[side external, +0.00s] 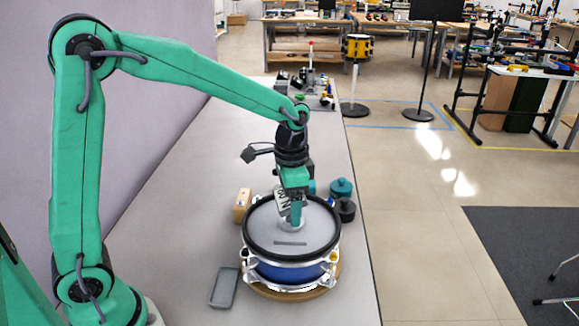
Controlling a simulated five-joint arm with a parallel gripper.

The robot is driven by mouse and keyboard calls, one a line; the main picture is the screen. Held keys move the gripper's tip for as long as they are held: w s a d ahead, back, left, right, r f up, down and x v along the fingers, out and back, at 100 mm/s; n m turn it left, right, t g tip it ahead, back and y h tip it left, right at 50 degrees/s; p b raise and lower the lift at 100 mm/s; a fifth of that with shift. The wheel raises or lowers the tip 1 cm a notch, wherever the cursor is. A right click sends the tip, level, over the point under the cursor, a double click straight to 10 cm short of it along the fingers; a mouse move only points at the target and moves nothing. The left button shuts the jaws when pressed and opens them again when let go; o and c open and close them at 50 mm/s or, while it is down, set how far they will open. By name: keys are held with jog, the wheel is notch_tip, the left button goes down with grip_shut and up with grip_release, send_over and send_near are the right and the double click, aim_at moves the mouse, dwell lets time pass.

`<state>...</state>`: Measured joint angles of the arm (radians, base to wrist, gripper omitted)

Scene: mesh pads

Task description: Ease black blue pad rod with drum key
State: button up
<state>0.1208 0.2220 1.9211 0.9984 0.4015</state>
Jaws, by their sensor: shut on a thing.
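The drum pad (262,222) has a grey mesh head, a black rim and a blue shell (290,272) with silver lug fittings. It sits upright on a round wooden base (275,293). My gripper (295,220) points down over the far middle of the head. It is shut on a small pale thing low between its fingers, mostly hidden; I cannot tell whether this is the drum key. A white label with dark letters (281,203) shows beside the fingers. A thin grey bar (290,243) shows on the head nearer the camera. I cannot tell which rod is meant.
A wooden block (242,206) stands left of the pad, and a shallow grey tray (224,288) lies at its front left. Teal and black round weights (342,188) stand behind right. Tools (310,88) crowd the bench's far end. The bench (180,195) is clear at left.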

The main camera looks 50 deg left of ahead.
jog(key=shift+f, duration=0.1)
dwell(0.3)
jog(key=o, duration=1.6)
jog(key=shift+f, duration=0.1)
jog(key=shift+c, duration=0.2)
jog(key=shift+r, duration=4)
